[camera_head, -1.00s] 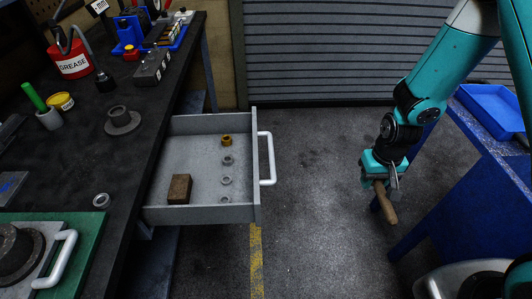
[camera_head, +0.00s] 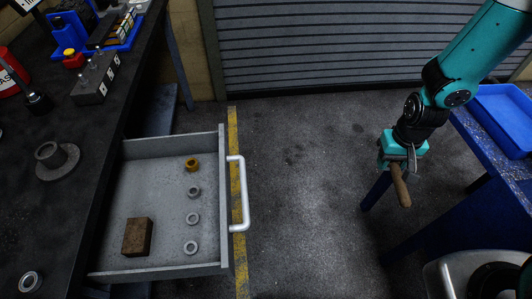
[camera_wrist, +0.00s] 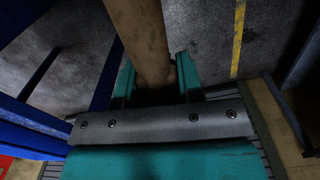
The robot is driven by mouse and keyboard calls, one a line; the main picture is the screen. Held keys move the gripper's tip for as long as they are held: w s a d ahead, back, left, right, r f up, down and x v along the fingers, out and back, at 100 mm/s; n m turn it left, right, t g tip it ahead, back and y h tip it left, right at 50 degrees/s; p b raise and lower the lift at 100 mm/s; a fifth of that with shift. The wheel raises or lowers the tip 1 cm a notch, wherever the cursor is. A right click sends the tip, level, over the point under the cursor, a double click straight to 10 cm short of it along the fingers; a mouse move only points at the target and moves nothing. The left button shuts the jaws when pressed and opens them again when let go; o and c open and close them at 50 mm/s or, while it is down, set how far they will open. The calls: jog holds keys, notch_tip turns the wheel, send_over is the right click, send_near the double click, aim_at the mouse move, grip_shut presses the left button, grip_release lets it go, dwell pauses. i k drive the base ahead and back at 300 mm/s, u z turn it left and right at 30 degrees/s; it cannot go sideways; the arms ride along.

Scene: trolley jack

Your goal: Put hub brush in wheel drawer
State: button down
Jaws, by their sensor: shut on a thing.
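The hub brush (camera_head: 400,186) shows as a brown wooden handle hanging down, slightly tilted, from my gripper (camera_head: 392,165). My gripper is shut on it, above the floor at the right. The handle also fills the upper middle of the wrist view (camera_wrist: 139,35), between the teal fingers. The bristle end cannot be made out. The wheel drawer (camera_head: 170,270) is a grey open drawer at the left, pulled out from the bench, with a white handle (camera_head: 241,195). My gripper is well to the right of it, apart from it. A brown block and several rings lie inside.
The brown block (camera_head: 137,237) sits in the drawer's near left part; a brass nut (camera_head: 192,164) and grey rings (camera_head: 193,218) line its right side. The drawer's middle is bare. A blue table with a blue tray (camera_head: 503,115) stands right. Open floor lies between.

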aim_at(151, 185)
jog(key=i, duration=1)
jog(key=u, duration=2.6)
